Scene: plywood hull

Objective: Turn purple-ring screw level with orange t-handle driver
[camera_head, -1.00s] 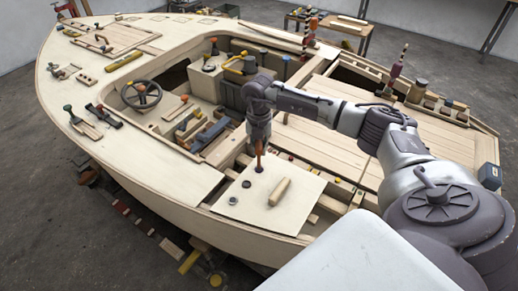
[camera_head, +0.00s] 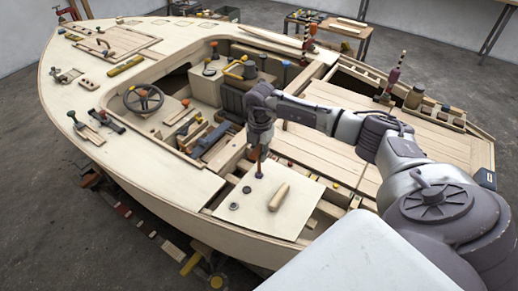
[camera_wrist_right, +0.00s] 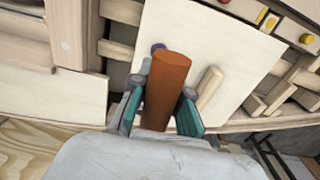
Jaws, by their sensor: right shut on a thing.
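My right gripper (camera_head: 259,149) points down over the pale panel (camera_head: 305,211) at the near side of the hull. It is shut on the orange t-handle driver (camera_head: 259,159). The driver's thick orange bar (camera_wrist_right: 168,90) shows between the fingers in the right wrist view. The driver stands about upright at the purple-ring screw (camera_head: 259,176), where its lower end is too small to judge contact. The purple ring (camera_wrist_right: 157,47) is partly hidden behind the bar in the wrist view. My left gripper is out of view.
Two dark screw heads (camera_head: 246,189) (camera_head: 234,206) sit on the same panel. A wooden peg (camera_head: 279,197) lies just right of the driver. Open slots and wooden blocks (camera_head: 328,209) border the panel on the right. A steering wheel (camera_head: 143,97) stands farther left.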

